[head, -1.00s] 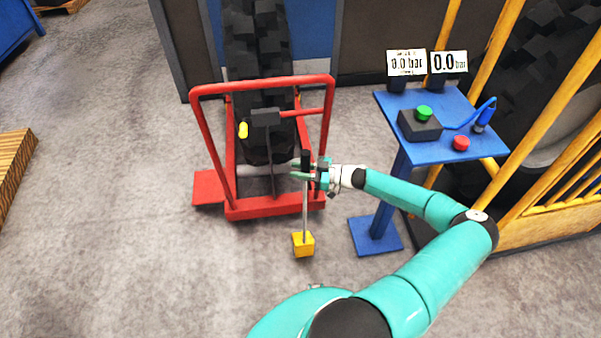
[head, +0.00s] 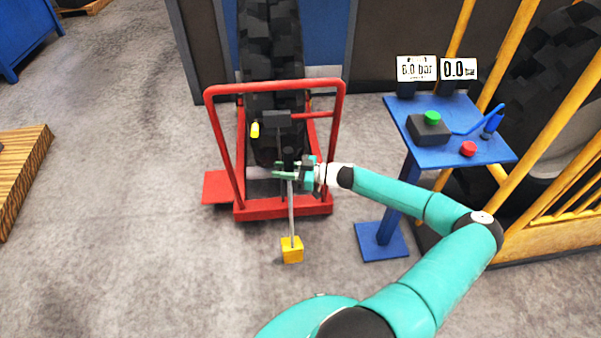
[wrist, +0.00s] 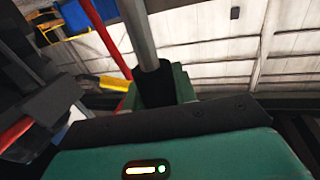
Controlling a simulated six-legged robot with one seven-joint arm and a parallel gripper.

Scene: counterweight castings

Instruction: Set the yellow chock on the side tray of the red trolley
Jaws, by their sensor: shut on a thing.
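The yellow chock (head: 292,250) is a small block at the lower end of a long grey rod with a black grip on top. My gripper (head: 287,171) is shut on the rod near its top, and the chock hangs below, in front of the red trolley. In the wrist view the rod (wrist: 138,30) and its black grip (wrist: 156,85) show close up. The red trolley (head: 285,209) has an upright hoop frame and carries a big black tyre (head: 270,55). Its flat side tray (head: 218,187) sticks out at the left and is bare.
A blue stand (head: 455,152) with green and red buttons and two pressure displays stands right of the trolley, close to my arm. A yellow railing (head: 560,215) is at the far right. A wooden pallet (head: 20,180) lies far left. The floor between pallet and side tray is clear.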

